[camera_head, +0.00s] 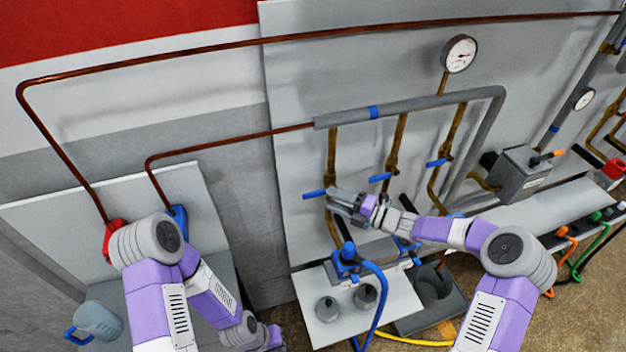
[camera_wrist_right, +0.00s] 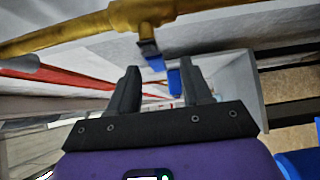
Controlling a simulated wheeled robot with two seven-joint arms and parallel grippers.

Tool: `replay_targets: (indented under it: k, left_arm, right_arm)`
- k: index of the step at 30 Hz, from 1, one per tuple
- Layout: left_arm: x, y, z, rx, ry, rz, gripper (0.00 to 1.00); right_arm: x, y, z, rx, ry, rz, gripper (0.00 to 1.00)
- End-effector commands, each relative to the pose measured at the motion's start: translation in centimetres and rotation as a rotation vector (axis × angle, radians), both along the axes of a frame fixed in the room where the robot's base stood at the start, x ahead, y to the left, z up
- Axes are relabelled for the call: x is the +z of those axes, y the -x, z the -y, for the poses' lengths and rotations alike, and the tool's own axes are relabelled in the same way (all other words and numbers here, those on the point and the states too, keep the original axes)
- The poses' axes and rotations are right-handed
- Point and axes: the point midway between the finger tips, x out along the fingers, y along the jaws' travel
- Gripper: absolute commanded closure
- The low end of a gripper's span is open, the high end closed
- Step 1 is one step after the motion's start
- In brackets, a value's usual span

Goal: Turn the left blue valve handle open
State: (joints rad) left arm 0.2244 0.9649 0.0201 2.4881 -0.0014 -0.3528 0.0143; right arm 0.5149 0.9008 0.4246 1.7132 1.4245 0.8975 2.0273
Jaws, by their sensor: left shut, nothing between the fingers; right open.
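The left blue valve handle (camera_head: 314,194) sticks out sideways to the left from the left brass pipe (camera_head: 332,155) on the grey panel. My right gripper (camera_head: 334,201) is open, right beside this handle and in front of the pipe. In the right wrist view, the blue handle (camera_wrist_right: 174,82) shows in the gap between the open fingers (camera_wrist_right: 161,70), below a brass pipe (camera_wrist_right: 95,28). I cannot tell whether the fingers touch it. My left gripper (camera_head: 272,338) is shut and empty at the bottom of the head view, far from the valve.
Two more blue handles sit to the right, on the middle (camera_head: 379,178) and right (camera_head: 436,163) brass pipes. Below my right gripper is a white-topped unit (camera_head: 320,300) with a blue fitting (camera_head: 347,254) and hose. A blue-handled jug (camera_head: 97,320) stands at the lower left.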

Motion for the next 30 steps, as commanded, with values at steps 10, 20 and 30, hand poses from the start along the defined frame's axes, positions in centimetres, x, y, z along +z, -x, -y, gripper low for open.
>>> replay_targets:
  k: [10,20,30]
  left_arm:
    - [0.0,0.1,0.0,0.000,0.001,-0.003,1.00]
    - [0.1,0.1,0.0,0.000,0.001,-0.003,1.00]
    - [0.1,0.1,0.0,0.000,0.001,-0.003,1.00]
  right_arm:
    - [0.0,-2.3,-4.8,0.004,-0.003,-0.002,0.51]
    - [0.0,-3.2,-6.4,0.001,-0.001,-0.002,0.51]
    - [0.0,-3.1,-6.4,0.002,0.000,-0.001,0.79]
